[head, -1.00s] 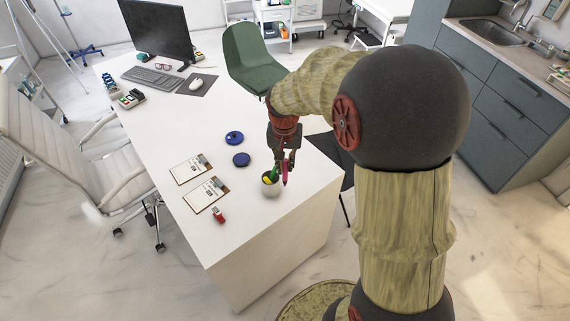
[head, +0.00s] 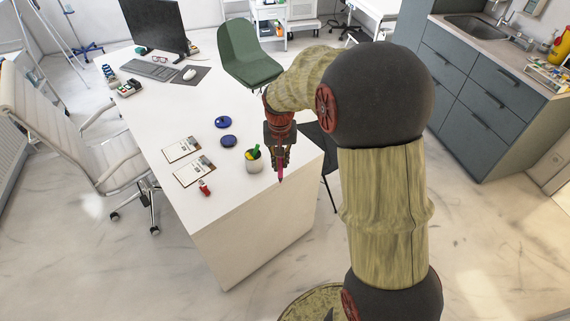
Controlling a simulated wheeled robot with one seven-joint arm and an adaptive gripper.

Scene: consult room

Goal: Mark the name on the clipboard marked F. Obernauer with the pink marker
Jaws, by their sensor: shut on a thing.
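The pink marker (head: 281,175) is held in my gripper (head: 280,164), which is shut on it, with its lower end pointing down. They are just right of the pen cup (head: 254,167), over the right part of the desk. Two clipboards lie on the desk to the left of the cup: a farther one (head: 178,150) and a nearer one (head: 191,174). Both bear white sheets, but the names are too small to read, so I cannot tell which is F. Obernauer's.
The pale cup holds a green and a yellow pen. Two blue round objects (head: 223,122) (head: 228,141) lie behind it on the white desk (head: 225,193). A small red item (head: 205,188) lies by the nearer clipboard. A keyboard (head: 151,69) and monitor stand at the back.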

